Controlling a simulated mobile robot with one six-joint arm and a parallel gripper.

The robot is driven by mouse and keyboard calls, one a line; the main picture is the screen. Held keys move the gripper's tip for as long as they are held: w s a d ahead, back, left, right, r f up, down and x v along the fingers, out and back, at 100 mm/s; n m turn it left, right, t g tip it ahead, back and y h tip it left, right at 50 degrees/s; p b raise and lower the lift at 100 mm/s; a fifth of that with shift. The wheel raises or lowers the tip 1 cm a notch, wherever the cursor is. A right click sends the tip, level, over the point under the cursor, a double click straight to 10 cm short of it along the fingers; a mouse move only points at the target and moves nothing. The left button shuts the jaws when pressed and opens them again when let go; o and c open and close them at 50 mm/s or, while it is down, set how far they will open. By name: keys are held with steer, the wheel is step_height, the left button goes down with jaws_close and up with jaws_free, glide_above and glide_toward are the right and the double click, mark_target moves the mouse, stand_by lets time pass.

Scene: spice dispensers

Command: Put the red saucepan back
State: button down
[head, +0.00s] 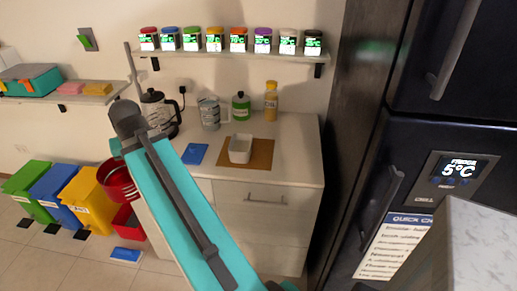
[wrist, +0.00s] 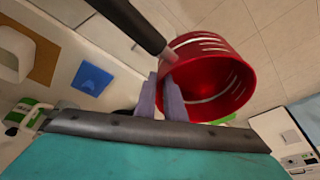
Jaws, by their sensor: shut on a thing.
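The red saucepan (wrist: 210,75) is round, with pale slit-like marks on its wall and a dark handle (wrist: 132,20). My gripper (wrist: 168,85) is shut on it near where the handle meets the pan; the exact contact is partly hidden. In the wrist view the pan is tilted, with floor tiles behind it. In the head view the red saucepan (head: 117,181) shows left of the counter, partly covered by my teal arm. My fingertips are hidden there.
A counter (head: 288,155) holds a white container (head: 240,149) on a brown mat, a blue pad (head: 194,154), a kettle and bottles. Spice jars line the shelf (head: 220,54) above. Green, blue and yellow bins (head: 82,190) and a red bin (head: 128,221) stand left. A dark fridge (head: 370,130) stands right.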

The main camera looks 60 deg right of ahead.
steer(key=s+d+r+m+g+h+b, duration=0.1)
steer(key=s+d+m+g+h+b, duration=0.15)
steer(key=s+d+m, duration=1.3)
steer(key=s+d+b, duration=0.1)
steer(key=s+d, duration=0.3)
steer(key=s, duration=0.5)
steer(key=s+d+f+m+g+b, duration=0.1)
steer(key=s+d+b, duration=0.1)
steer(key=s+d, duration=0.3)
steer(key=s+d+f+g+y+b, duration=0.1)
steer(key=s+d, duration=0.3)
steer(key=s, duration=0.9)
steer(key=shift+d+b, duration=0.15)
steer(key=shift+b, duration=0.55)
steer(key=shift+d+m+p, duration=0.15)
steer(key=shift+m+p, duration=0.1)
steer(key=shift+p, duration=0.1)
